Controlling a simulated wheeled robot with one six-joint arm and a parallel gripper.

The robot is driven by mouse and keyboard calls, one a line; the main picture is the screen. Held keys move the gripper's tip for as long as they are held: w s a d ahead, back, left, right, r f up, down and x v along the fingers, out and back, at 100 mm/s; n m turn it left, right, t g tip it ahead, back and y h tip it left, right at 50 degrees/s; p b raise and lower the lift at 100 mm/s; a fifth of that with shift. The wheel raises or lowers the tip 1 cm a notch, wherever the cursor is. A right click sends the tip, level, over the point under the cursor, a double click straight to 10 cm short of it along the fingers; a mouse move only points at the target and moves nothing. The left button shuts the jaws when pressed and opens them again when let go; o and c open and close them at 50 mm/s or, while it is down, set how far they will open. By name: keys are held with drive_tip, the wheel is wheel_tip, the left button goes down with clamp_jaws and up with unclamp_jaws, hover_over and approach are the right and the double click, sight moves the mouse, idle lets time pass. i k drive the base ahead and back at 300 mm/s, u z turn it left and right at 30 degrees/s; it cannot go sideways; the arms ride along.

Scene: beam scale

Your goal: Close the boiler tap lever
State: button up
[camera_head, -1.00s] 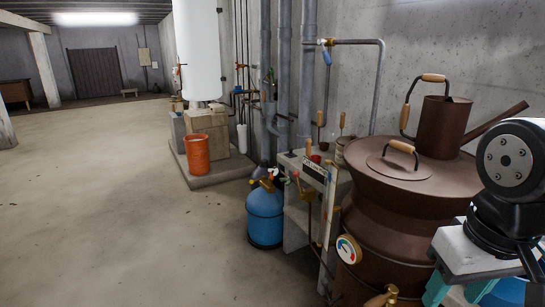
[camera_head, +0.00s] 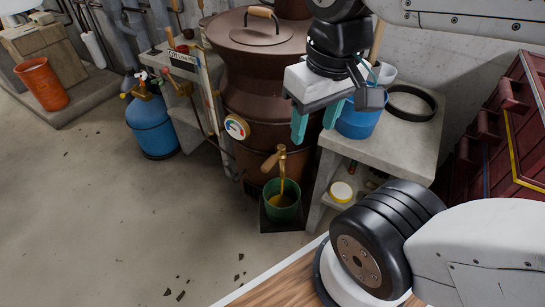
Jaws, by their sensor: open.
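The brown metal boiler (camera_head: 264,75) stands against the wall in the upper middle. Its brass tap (camera_head: 281,150) sticks out low on the front, with a tan lever handle (camera_head: 270,163) pointing down and left. A yellowish stream runs from the tap into a green bucket (camera_head: 282,213) that holds yellowish liquid. My gripper (camera_head: 316,124) has teal fingers, spread apart and empty. It hangs to the upper right of the tap in the picture and is not touching the lever.
A blue gas cylinder (camera_head: 151,126) stands left. Red drawers (camera_head: 500,140) are at the right. The floor in front is open.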

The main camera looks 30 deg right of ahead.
sight(271, 161)
drive_tip(key=z, duration=0.4)
drive_tip(key=k, duration=1.1)
drive_tip(key=u, duration=0.4)
